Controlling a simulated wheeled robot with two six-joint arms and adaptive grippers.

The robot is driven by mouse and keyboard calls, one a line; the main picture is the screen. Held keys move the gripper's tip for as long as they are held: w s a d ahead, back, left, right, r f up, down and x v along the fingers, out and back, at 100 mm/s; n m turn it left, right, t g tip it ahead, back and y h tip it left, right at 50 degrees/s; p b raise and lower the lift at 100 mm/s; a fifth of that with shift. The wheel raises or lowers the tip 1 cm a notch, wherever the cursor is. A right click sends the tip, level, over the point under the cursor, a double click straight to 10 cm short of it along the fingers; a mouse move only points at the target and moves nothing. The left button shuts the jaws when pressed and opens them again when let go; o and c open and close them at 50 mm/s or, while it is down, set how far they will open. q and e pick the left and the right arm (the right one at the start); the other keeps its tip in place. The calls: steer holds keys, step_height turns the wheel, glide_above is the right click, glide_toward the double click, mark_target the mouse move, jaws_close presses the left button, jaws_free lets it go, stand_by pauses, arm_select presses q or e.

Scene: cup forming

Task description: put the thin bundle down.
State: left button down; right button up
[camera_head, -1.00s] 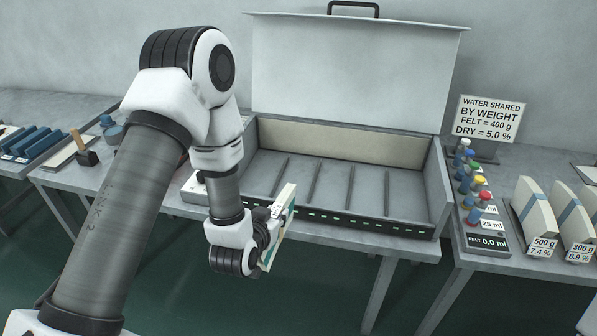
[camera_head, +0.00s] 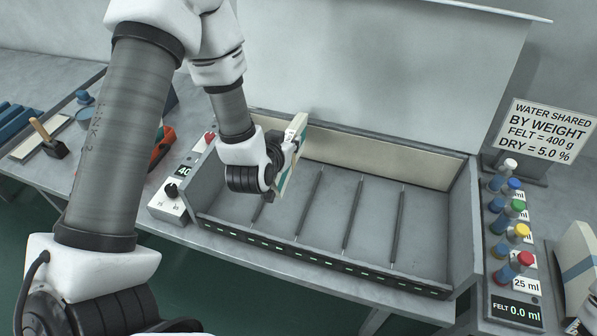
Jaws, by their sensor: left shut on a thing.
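The thin bundle (camera_head: 296,144) is a slim cream slab with a teal band. My left gripper (camera_head: 284,160) is shut on it and holds it upright on edge. Gripper and bundle are over the left part of an open grey box (camera_head: 375,243), whose floor carries several dark dividing bars. The bundle's lower end is partly hidden by the gripper, and I cannot tell whether it touches the box floor. My right gripper is not clearly in view; only a small piece at the lower right edge shows.
The box lid (camera_head: 390,70) stands open at the back. A control panel with a knob (camera_head: 171,190) is left of the box. Several colour-capped bottles (camera_head: 509,230) stand to its right, by a sign (camera_head: 545,130). The slots right of the bundle are empty.

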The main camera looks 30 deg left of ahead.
mark_target(288, 172)
arm_select(q)
steer(key=f, duration=0.1)
steer(key=s+f, duration=0.1)
steer(key=s+d+f, duration=0.1)
steer(key=shift+f+p, duration=0.3)
steer(key=shift+p, duration=0.05)
steer(key=f, duration=0.4)
steer(key=shift+w+a+f+p, duration=0.3)
steer(key=shift+w+a+f, duration=0.05)
steer(key=shift+w+f, duration=0.1)
steer(key=shift+f, duration=0.3)
steer(key=shift+s+d+r, duration=0.15)
steer(key=shift+s+r, duration=0.05)
steer(key=shift+f, duration=0.2)
steer(key=c, duration=0.9)
jaws_free()
steer(key=shift+c, duration=0.2)
arm_select(e)
steer(key=shift+s+d+r, duration=0.15)
steer(key=shift+s+r, duration=0.5)
steer(key=shift+s, duration=0.05)
